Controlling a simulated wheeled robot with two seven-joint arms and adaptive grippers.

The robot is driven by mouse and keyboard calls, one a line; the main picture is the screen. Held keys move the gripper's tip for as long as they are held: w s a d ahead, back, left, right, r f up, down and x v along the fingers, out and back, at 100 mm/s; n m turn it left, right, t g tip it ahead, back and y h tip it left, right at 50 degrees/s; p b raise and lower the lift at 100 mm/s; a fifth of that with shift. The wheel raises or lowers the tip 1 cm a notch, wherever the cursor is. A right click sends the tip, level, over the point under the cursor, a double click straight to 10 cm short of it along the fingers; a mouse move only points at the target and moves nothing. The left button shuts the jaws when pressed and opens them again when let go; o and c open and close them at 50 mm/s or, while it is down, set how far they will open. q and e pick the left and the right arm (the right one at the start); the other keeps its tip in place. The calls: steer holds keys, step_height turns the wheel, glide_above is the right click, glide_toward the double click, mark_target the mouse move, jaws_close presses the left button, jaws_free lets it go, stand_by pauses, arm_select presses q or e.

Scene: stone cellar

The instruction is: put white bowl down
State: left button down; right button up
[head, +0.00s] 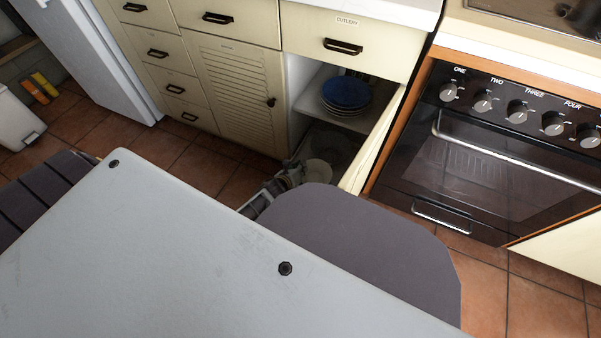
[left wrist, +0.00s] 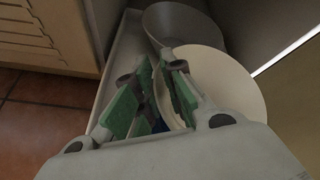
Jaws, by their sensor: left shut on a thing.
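The white bowl (head: 318,172) is low in the open cupboard in the head view, at the end of my left arm. My left gripper (head: 291,175) is shut on its left side. In the left wrist view, the green-padded fingers (left wrist: 158,78) close on the near-left rim of the white bowl (left wrist: 232,82). A grey bowl (left wrist: 180,24) lies just beyond it, partly covered by the white bowl. I cannot tell whether the white bowl touches the cupboard floor. My right gripper is not in view.
A stack of plates with a blue one on top (head: 346,93) stands on the shelf (head: 308,101) above. The open cupboard door (head: 374,147) bounds the right side. A louvred door (head: 231,88) is left, and a black oven (head: 490,150) stands right.

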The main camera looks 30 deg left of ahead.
mark_target(315, 177)
arm_select(q)
step_height(315, 177, down, 2)
steer(key=shift+f+b, duration=0.15)
steer(key=shift+b, duration=0.5)
steer(key=shift+f+b, duration=0.35)
steer(key=shift+f, duration=0.2)
steer(key=shift+f, duration=0.15)
steer(key=shift+f+b, duration=0.25)
steer(key=shift+b, duration=0.05)
steer(key=shift+f, duration=0.2)
steer(key=c, duration=1.5)
jaws_free()
steer(key=shift+s+f, duration=0.1)
